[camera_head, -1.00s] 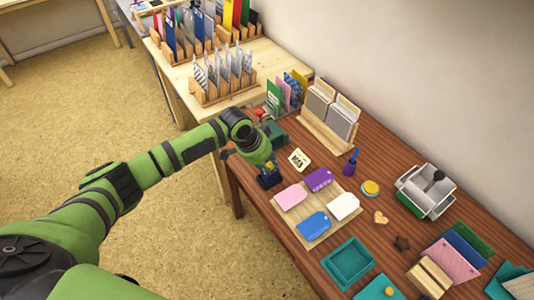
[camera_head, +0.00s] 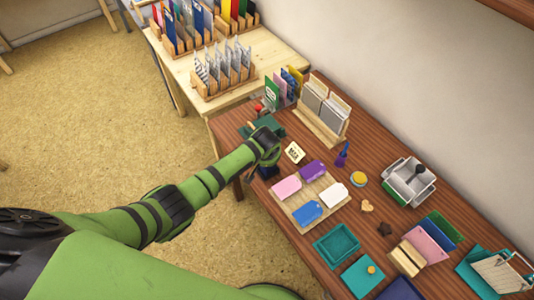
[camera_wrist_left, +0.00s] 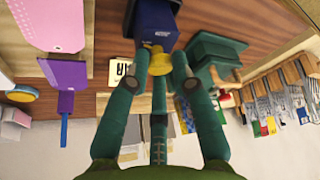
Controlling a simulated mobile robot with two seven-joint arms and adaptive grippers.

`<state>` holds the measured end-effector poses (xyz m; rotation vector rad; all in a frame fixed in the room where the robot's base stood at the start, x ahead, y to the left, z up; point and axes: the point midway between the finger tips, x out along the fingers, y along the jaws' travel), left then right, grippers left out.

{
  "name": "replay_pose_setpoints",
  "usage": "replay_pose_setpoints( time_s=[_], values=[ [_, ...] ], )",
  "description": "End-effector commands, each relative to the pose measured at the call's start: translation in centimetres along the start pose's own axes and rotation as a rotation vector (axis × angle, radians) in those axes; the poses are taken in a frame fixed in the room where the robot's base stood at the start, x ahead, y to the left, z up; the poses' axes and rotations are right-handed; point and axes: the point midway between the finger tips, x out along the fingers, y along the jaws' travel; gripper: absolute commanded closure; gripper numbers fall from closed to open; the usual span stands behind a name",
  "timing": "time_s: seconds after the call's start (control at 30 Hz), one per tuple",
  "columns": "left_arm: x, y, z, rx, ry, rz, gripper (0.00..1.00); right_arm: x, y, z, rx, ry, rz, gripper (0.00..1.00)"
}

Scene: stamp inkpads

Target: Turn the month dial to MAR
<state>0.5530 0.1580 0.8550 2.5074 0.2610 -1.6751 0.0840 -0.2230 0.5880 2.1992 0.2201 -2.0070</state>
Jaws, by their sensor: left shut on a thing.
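A dark blue stamp body (camera_wrist_left: 153,22) with a yellow dial knob (camera_wrist_left: 158,60) shows in the left wrist view. My left gripper (camera_wrist_left: 160,80) has its green fingers on either side of the knob, shut on it. In the head view the dark blue body (camera_head: 268,172) sits near the table's front edge, mostly hidden under my gripper. A small cream card (camera_head: 294,152) with dark print stands beside it; in the left wrist view the card (camera_wrist_left: 120,73) is partly covered by a finger. The dial's month lettering cannot be read. My right gripper is not in view.
A wooden board (camera_head: 292,209) with pink, purple, blue and white tags lies close by on the table. A dark green block (camera_wrist_left: 215,50) is beside the stamp body. A card rack (camera_head: 330,138), purple-handled tool (camera_head: 342,155) and teal tray (camera_head: 335,244) stand around.

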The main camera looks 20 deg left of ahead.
Motion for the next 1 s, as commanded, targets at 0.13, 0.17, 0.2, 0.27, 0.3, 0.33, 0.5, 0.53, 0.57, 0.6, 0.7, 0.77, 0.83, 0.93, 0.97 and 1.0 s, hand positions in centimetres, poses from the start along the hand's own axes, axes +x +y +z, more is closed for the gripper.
replay_pose_setpoints(
  time_s=[0.13, 0.17, 0.2, 0.27, 0.3, 0.33, 0.5, 0.53, 0.57, 0.6, 0.7, 0.77, 0.83, 0.93, 0.97, 1.0],
  values=[
    [-0.02, 0.24, 0.06, -0.114, -0.003, -0.045, 1.00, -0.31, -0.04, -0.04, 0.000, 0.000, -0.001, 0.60],
    [-0.01, 0.25, 0.05, -0.128, -0.002, -0.051, 1.00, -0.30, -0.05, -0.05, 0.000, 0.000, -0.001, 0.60],
    [0.01, 0.24, 0.02, -0.143, -0.002, -0.057, 1.00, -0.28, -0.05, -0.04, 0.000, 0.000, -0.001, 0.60],
    [0.03, 0.18, 0.00, -0.152, -0.001, -0.061, 1.00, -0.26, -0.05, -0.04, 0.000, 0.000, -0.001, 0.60],
    [0.03, 0.15, -0.01, -0.153, -0.001, -0.062, 1.00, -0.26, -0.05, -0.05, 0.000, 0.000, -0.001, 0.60],
    [0.03, 0.14, -0.01, -0.152, -0.001, -0.062, 1.00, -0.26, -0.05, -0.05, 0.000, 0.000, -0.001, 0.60],
    [0.03, 0.14, -0.02, -0.150, -0.001, -0.061, 1.00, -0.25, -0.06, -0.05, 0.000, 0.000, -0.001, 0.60],
    [0.03, 0.14, -0.02, -0.150, -0.001, -0.061, 1.00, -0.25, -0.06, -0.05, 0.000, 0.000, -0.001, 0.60],
    [0.03, 0.14, -0.02, -0.150, -0.001, -0.061, 1.00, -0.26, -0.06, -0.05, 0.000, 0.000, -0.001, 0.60],
    [0.03, 0.14, -0.02, -0.150, -0.001, -0.061, 1.00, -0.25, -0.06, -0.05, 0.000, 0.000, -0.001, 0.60],
    [0.03, 0.14, -0.02, -0.149, -0.001, -0.061, 1.00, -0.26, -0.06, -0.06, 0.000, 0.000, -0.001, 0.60],
    [0.03, 0.13, -0.02, -0.149, -0.001, -0.061, 1.00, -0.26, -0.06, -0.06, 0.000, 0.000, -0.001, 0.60],
    [0.03, 0.14, -0.02, -0.149, -0.001, -0.061, 1.00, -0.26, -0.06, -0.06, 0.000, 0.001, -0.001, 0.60],
    [0.03, 0.14, -0.02, -0.149, -0.001, -0.061, 1.00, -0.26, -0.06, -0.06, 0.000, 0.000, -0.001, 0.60],
    [0.03, 0.13, -0.02, -0.148, -0.001, -0.061, 1.00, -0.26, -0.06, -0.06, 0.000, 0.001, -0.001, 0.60],
    [0.03, 0.14, -0.02, -0.148, -0.001, -0.061, 1.00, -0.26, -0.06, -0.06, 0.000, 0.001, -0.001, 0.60]
  ],
)
